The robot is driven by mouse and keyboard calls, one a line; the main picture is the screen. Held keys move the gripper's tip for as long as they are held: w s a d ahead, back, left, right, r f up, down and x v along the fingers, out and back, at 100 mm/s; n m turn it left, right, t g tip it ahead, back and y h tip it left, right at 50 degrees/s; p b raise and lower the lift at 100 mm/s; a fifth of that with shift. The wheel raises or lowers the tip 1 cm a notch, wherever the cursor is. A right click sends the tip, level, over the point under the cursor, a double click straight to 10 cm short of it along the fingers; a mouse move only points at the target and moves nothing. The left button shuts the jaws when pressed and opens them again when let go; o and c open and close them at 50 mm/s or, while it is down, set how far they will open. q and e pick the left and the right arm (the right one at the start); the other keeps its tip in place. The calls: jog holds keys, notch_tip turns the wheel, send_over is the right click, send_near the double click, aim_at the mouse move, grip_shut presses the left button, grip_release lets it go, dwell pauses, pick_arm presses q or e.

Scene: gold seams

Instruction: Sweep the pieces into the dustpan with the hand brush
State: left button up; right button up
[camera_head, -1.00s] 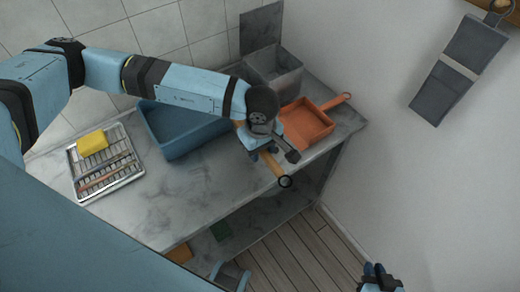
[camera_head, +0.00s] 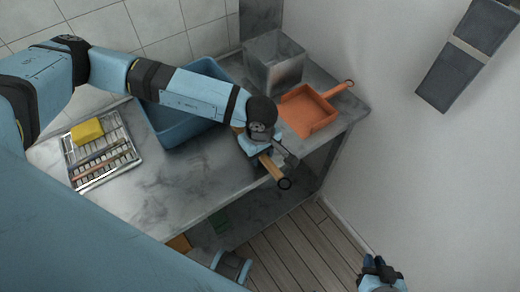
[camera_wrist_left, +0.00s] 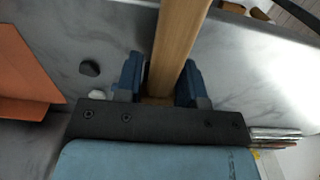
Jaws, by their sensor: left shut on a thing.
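The orange dustpan (camera_head: 306,112) lies on the grey marbled worktop near its right end, its handle pointing to the back right. It also shows at the left of the left wrist view (camera_wrist_left: 22,70). My left gripper (camera_wrist_left: 160,82) is shut on the wooden handle of the hand brush (camera_wrist_left: 180,40), in front of the dustpan. In the head view the brush handle (camera_head: 271,168) sticks out toward the front edge; the bristles are hidden. A dark piece (camera_wrist_left: 89,68) and a pale piece (camera_wrist_left: 97,94) lie between brush and dustpan. My right gripper (camera_head: 378,270) hangs low right, away from the worktop.
A blue bin (camera_head: 160,128) and an open metal container (camera_head: 275,66) stand at the back. A tray of colour sticks (camera_head: 103,165) with a yellow block (camera_head: 87,132) lies left. The worktop's front middle (camera_head: 170,195) is clear. A grey pouch (camera_head: 465,58) hangs on the right wall.

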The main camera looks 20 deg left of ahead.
aim_at(292, 144)
jog(key=shift+r, duration=0.1)
pick_arm(q)
jog(key=shift+w+d+b, duration=0.5)
jog(key=shift+w+d, duration=0.05)
jog(key=shift+w, duration=0.3)
jog(key=shift+w+d+b, duration=0.45)
jog(key=shift+w, duration=0.3)
jog(key=shift+w+d+b, duration=0.45)
jog(key=shift+w, duration=0.3)
jog(key=shift+w+d+b, duration=0.65)
jog(key=shift+w+d, duration=0.05)
jog(key=shift+w, duration=0.35)
jog(key=shift+w+d+b, duration=0.4)
jog(key=shift+w+b, duration=0.05)
jog(key=shift+w, duration=0.2)
jog(key=shift+w+d+b, duration=0.4)
jog(key=shift+w, duration=0.25)
jog(key=shift+w+d+b, duration=0.4)
jog(key=shift+w, duration=0.25)
pick_arm(e)
jog(key=shift+w+a+f, duration=0.15)
jog(key=shift+f, duration=0.8)
jog(key=shift+w+a+f, duration=0.1)
jog(key=shift+a+f, duration=0.05)
jog(key=shift+f, duration=0.75)
pick_arm(q)
jog(key=shift+w, duration=0.1)
pick_arm(e)
jog(key=shift+f, duration=0.1)
